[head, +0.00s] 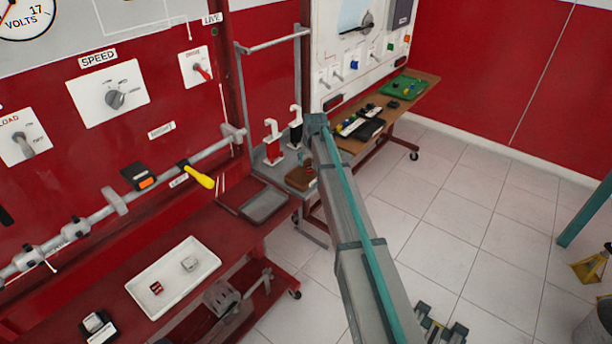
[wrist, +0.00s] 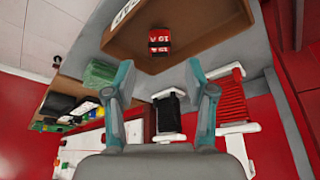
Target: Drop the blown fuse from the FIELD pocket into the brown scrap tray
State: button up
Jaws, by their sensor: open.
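My gripper (wrist: 158,80) is open in the wrist view, its two teal fingers apart with nothing between them. A red fuse with dark bands and "10 A" marking (wrist: 159,42) shows beyond the fingertips, within the outline of the brown tray (wrist: 205,30). It is apart from both fingers; whether it rests on the tray floor I cannot tell for certain. In the head view the brown tray (head: 297,181) sits on a grey stand, with a small reddish thing in it beside my arm. I cannot make out the FIELD pocket.
Red and black clamp-like posts (head: 272,143) stand just behind the tray. A white tray (head: 192,262) on the red bench holds another red fuse (head: 156,288) and a clear block. A grey tray (head: 264,206) lies nearer. A brown table (head: 425,93) with parts stands beyond.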

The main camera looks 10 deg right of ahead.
jog(key=v, duration=0.9)
jog(key=shift+s+r, duration=0.15)
jog(key=shift+r, duration=0.1)
jog(key=s+f+g, duration=0.5)
jog(key=s+f, duration=2.6)
jog(key=f, duration=0.2)
jog(key=s+f+g, duration=0.2)
jog(key=s+f, duration=0.2)
jog(key=s, duration=0.8)
jog(key=s+f+g, duration=0.2)
jog(key=s+f, duration=0.2)
jog(key=s, duration=0.8)
jog(key=s+f+g, duration=0.2)
jog(key=s+f, duration=0.3)
jog(key=s, duration=0.8)
jog(key=shift+s+a, duration=0.15)
